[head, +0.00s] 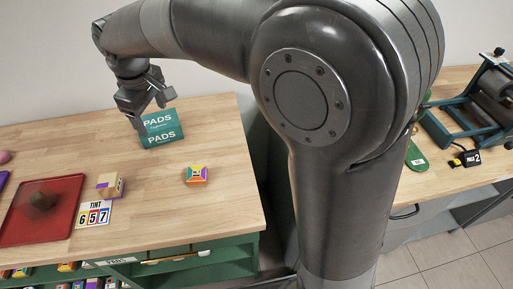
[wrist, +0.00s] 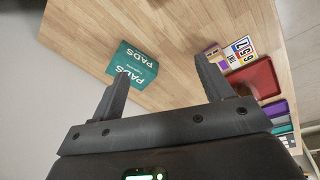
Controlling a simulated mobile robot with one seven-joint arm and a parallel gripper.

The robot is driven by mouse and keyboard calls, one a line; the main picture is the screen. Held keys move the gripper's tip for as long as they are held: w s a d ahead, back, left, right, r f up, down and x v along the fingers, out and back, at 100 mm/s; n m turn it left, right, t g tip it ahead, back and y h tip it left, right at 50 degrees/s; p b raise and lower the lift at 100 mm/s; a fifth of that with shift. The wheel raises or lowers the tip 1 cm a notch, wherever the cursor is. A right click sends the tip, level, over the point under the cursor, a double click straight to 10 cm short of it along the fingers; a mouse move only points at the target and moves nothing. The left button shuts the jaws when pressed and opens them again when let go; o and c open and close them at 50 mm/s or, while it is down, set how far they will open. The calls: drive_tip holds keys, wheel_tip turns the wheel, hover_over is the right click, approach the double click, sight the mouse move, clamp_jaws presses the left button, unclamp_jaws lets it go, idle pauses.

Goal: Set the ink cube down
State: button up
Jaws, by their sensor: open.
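My gripper (head: 150,108) is open and empty above the wooden table, close to the green PADS boxes; its two fingers also show apart in the wrist view (wrist: 163,74). I cannot tell for certain which block is the ink cube. A small cube with orange, purple, yellow and green faces (head: 196,175) rests on the table, right of centre. A pale wooden block with a purple part (head: 109,186) stands at the top of the TINT 657 card (head: 95,215).
A purple tray edge and a pink object are at far left. A roller press (head: 470,115) stands on another bench at right.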

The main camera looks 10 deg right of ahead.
drive_tip(key=s+d+r+m+t, duration=0.1)
drive_tip(key=s+d+r+m, duration=0.1)
drive_tip(key=d, duration=0.4)
drive_tip(key=s+d+r+m, duration=0.2)
drive_tip(key=d, duration=0.4)
drive_tip(key=s+d+f+m+t, duration=0.2)
drive_tip(key=s+d+m, duration=0.6)
drive_tip(key=s+d, duration=0.7)
drive_tip(key=shift+d+f+t, duration=0.4)
drive_tip(key=shift+d+f, duration=0.3)
drive_tip(key=shift+d, duration=0.3)
